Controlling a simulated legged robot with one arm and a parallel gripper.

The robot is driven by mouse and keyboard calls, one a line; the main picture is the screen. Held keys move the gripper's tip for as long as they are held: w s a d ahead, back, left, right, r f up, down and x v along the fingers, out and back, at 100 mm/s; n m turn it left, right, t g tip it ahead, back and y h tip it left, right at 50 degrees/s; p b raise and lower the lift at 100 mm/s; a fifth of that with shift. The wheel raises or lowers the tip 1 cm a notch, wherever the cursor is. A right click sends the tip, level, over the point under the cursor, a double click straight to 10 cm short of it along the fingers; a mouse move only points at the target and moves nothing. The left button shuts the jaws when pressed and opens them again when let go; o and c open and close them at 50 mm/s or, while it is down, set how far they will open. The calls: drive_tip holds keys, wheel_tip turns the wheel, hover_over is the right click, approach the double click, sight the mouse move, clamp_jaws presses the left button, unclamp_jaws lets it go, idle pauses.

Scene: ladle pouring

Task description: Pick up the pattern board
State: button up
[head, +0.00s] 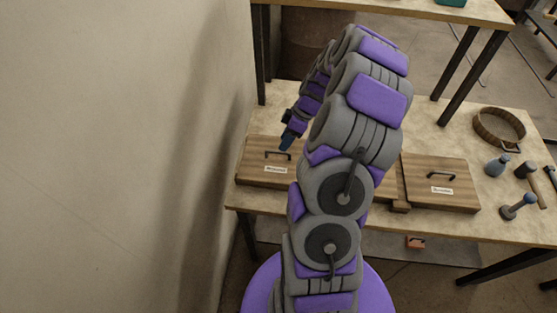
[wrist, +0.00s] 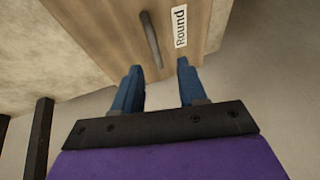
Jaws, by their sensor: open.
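A wooden pattern board (head: 252,167) with a dark handle (head: 278,153) and a white label lies at the left of the table, beside the wall. My gripper (head: 286,141) is above this board, near the handle. In the wrist view my gripper (wrist: 159,75) has its two blue fingers apart with nothing between them. The handle lies ahead of the fingertips, apart from them.
A second labelled board (head: 460,197) with a handle (head: 441,175) lies right of my arm. A raised shelf (head: 420,8) stands behind.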

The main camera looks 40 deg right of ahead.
sight(281, 157)
drive_tip(key=shift+a+f, duration=0.25)
drive_tip(key=shift+a, duration=0.05)
drive_tip(key=f, duration=0.1)
drive_tip(key=w+f+b, duration=0.1)
drive_tip(key=f, duration=0.3)
drive_tip(key=shift+w+a+b, duration=0.15)
drive_tip(key=shift+a+b, duration=0.15)
drive_tip(key=shift+b, duration=0.05)
drive_tip(key=shift+r, duration=0.1)
drive_tip(key=shift+a, duration=0.15)
drive_tip(key=shift+c, duration=0.2)
drive_tip(key=shift+c, duration=0.8)
clamp_jaws()
